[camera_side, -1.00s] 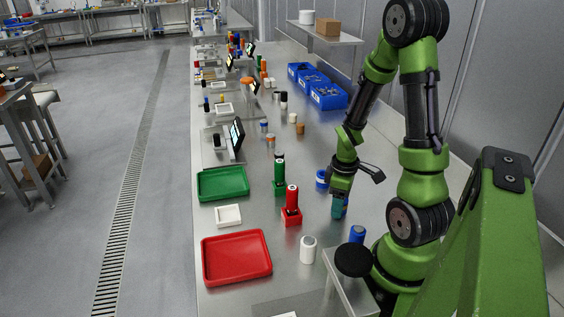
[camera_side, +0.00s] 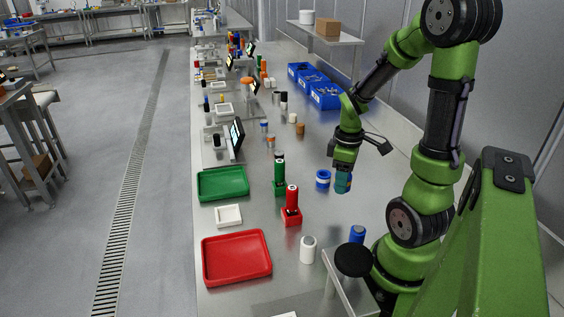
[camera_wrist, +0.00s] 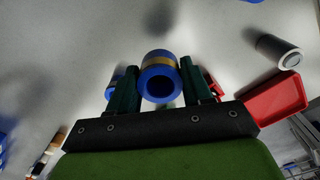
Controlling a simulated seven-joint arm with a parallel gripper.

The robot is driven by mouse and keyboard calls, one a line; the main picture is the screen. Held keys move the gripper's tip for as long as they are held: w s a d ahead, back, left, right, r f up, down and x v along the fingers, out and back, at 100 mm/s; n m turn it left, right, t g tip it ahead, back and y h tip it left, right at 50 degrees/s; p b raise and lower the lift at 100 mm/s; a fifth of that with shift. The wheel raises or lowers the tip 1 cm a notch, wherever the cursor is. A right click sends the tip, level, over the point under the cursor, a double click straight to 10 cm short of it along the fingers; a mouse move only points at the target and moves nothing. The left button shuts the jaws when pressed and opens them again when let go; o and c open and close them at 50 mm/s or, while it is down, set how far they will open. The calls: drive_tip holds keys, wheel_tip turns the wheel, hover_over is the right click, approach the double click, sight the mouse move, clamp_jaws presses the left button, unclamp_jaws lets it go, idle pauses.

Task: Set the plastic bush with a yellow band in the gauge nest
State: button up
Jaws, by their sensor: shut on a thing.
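The plastic bush with a yellow band (camera_wrist: 160,75) is a blue hollow cylinder with its open bore facing the wrist camera. My gripper (camera_wrist: 163,92) is shut on it, with one green finger on each side. In the side view my gripper (camera_side: 343,176) holds the blue bush (camera_side: 342,186) apparently above the steel bench, right of the red stand. The yellow band is hard to make out there. I cannot say for sure which fixture is the gauge nest; a small plate with a tilted screen (camera_side: 237,134) stands farther back along the bench.
A blue ring-like part with a pale band (camera_side: 323,179) stands close left of my gripper. A red stand (camera_side: 291,216), green stand (camera_side: 279,188), white cylinder (camera_side: 308,250), blue cylinder (camera_side: 357,234), red tray (camera_side: 236,281), green tray (camera_side: 222,198) and white dish (camera_side: 228,222) stand around.

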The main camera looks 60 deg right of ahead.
drive_tip(key=shift+a+r+m, duration=0.1)
drive_tip(key=shift+r+m, duration=0.2)
drive_tip(key=shift+r, duration=0.65)
drive_tip(key=w+a+r+m, duration=0.1)
drive_tip(key=w+a+r, duration=0.3)
drive_tip(key=w+a, duration=0.45)
drive_tip(key=w+a+r, duration=0.5)
drive_tip(key=w+a, duration=0.3)
drive_tip(key=w, duration=0.1)
drive_tip(key=s+d+f+m, duration=0.25)
drive_tip(key=s+d, duration=0.35)
drive_tip(key=d, duration=0.5)
drive_tip(key=s+d+f, duration=0.2)
drive_tip(key=s, duration=0.1)
drive_tip(key=s+d+f+n, duration=0.1)
drive_tip(key=s+f, duration=0.1)
drive_tip(key=s, duration=0.2)
drive_tip(key=s+d+f+n, duration=0.1)
drive_tip(key=s+d+f, duration=0.1)
drive_tip(key=s, duration=0.2)
drive_tip(key=shift+s+d+n, duration=0.25)
drive_tip(key=shift+d, duration=0.05)
drive_tip(key=shift+s+f+n, duration=0.1)
drive_tip(key=shift+f+n, duration=0.05)
drive_tip(key=shift+n, duration=0.65)
